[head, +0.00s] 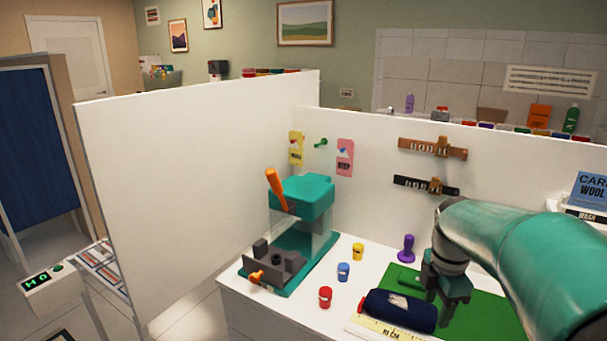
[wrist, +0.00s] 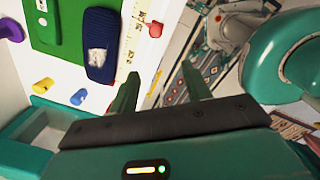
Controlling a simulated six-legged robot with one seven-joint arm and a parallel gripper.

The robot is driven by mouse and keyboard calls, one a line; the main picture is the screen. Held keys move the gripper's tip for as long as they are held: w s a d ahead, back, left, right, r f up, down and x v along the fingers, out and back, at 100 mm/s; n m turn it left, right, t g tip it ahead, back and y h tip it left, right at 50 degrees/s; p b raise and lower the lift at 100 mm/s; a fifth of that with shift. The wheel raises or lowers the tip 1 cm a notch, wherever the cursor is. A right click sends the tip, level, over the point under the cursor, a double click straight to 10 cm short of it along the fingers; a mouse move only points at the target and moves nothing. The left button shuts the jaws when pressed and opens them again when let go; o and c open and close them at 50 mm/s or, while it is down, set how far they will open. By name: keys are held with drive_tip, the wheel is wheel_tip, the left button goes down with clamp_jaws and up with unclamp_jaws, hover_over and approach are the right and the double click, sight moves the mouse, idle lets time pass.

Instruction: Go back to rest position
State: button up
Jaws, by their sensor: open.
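My gripper (head: 448,290) is at the end of my teal arm, over the right part of the white table, near a dark blue knitted roll (head: 398,310). In the wrist view my gripper (wrist: 163,88) shows two dark green fingers spread apart with nothing between them. The blue knitted piece (wrist: 101,45) with a pale label lies beyond the fingertips, apart from them. In the head view the lower fingers overlap the green mat (head: 490,318), and I cannot tell their height above it.
A teal machine (head: 302,195) with an orange lever stands on the table's left. Red (head: 325,297), blue (head: 343,271) and yellow (head: 358,251) small pots and a purple stamp-like object (head: 406,249) stand between. White partitions (head: 200,185) bound the table at the left and back.

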drive_tip(key=s+a+r+m+t, duration=0.2)
drive_tip(key=s+a+m, duration=0.5)
drive_tip(key=s+m, duration=0.1)
drive_tip(key=s+a+r+m+t, duration=0.1)
drive_tip(key=s+a+m+t, duration=0.2)
drive_tip(key=s+a+m, duration=0.4)
drive_tip(key=s+m, duration=0.1)
drive_tip(key=m, duration=0.2)
drive_tip(key=shift+a+r, duration=0.3)
drive_tip(key=shift+r, duration=0.1)
drive_tip(key=shift+c, duration=1.3)
drive_tip(key=shift+d, duration=0.15)
